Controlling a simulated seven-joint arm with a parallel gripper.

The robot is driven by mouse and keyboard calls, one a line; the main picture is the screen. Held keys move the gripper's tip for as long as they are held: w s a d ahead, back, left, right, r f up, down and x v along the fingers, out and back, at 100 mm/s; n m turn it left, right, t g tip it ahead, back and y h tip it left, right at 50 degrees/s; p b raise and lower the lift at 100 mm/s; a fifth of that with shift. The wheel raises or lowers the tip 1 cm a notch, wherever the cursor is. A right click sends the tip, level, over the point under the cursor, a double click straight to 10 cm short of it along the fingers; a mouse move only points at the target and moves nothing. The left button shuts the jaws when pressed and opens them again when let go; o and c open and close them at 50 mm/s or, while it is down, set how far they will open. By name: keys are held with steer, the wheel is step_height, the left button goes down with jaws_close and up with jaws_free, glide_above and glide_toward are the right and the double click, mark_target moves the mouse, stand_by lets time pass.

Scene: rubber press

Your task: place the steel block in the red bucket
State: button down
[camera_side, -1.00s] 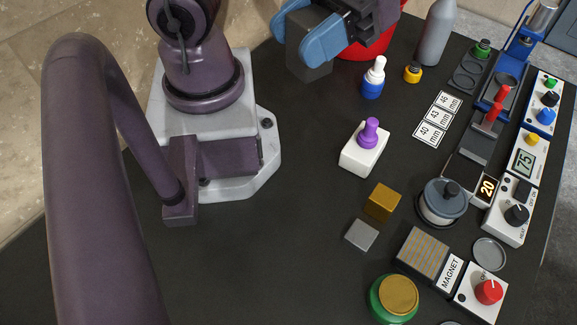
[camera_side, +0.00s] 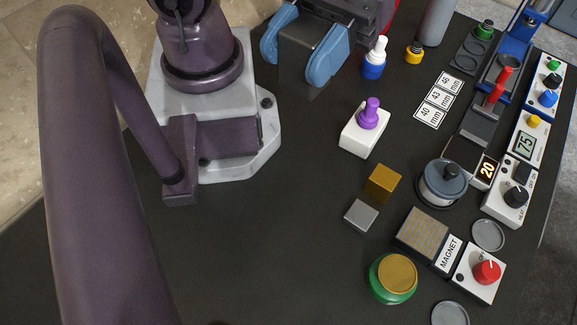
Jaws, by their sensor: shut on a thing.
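My gripper (camera_side: 304,55) is at the top, left of centre, with blue fingers pointing down. It is shut on a dark grey block (camera_side: 303,65), which looks like the steel block; its lower part blends into the dark table, so I cannot tell its height. The red bucket (camera_side: 394,12) is almost wholly hidden behind my gripper; only a red sliver shows at its right. A smaller light grey block (camera_side: 361,215) lies on the table beside a brass-coloured block (camera_side: 383,182).
A white-and-blue bottle (camera_side: 374,60) and a grey bottle (camera_side: 438,20) stand right of my gripper. A white block with a purple knob (camera_side: 366,130) stands in the middle. A lidded pot (camera_side: 443,181) and control boxes line the right side.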

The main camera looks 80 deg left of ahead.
step_height(320, 180, down, 27)
steer(key=shift+f, duration=0.1)
stand_by(0.7)
steer(key=c, duration=0.6)
jaws_free()
steer(key=shift+f, duration=0.1)
